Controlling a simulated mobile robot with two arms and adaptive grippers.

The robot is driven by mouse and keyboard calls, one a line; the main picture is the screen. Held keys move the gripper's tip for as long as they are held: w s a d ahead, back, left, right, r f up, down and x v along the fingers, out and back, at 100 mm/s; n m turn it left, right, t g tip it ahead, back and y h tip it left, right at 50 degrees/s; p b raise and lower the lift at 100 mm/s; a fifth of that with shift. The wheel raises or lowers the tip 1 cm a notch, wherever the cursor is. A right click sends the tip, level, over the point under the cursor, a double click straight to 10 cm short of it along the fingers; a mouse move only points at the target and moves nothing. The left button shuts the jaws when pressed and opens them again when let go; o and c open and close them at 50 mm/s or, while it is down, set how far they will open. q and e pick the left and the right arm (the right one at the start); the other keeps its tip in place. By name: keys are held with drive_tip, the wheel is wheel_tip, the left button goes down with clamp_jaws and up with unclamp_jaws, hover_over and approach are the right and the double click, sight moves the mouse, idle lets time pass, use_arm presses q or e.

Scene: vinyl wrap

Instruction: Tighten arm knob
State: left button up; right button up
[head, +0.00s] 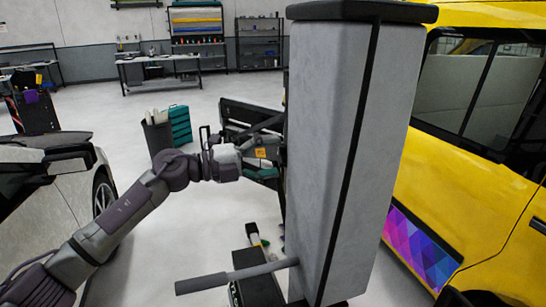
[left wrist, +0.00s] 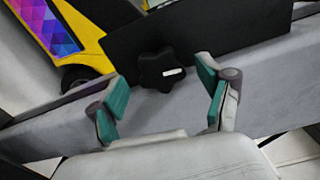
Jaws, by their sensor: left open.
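The arm knob (left wrist: 160,72) is a black, lobed knob with a small white mark. It shows in the left wrist view, in front of a black panel (left wrist: 205,32) and a grey surface. My left gripper (head: 268,162) is at the left side of a tall grey column (head: 338,130) in the head view. Its teal-padded fingers (left wrist: 163,92) are open, with the knob between and just beyond the tips in the picture. I see no clear contact. In the head view the knob cannot be made out. My right gripper is not in view.
A padded grey bar (head: 235,277) sticks out left from the column's lower part. A yellow vehicle (head: 480,160) stands close at right, a silver car (head: 60,200) at left. A teal drawer unit (head: 180,124) and workbench (head: 160,60) stand behind. The floor between is mostly clear.

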use_arm(q)
drive_tip(key=v, duration=1.1)
drive_tip(key=shift+a, duration=0.2)
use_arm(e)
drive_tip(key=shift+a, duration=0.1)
use_arm(q)
drive_tip(key=shift+s, duration=0.1)
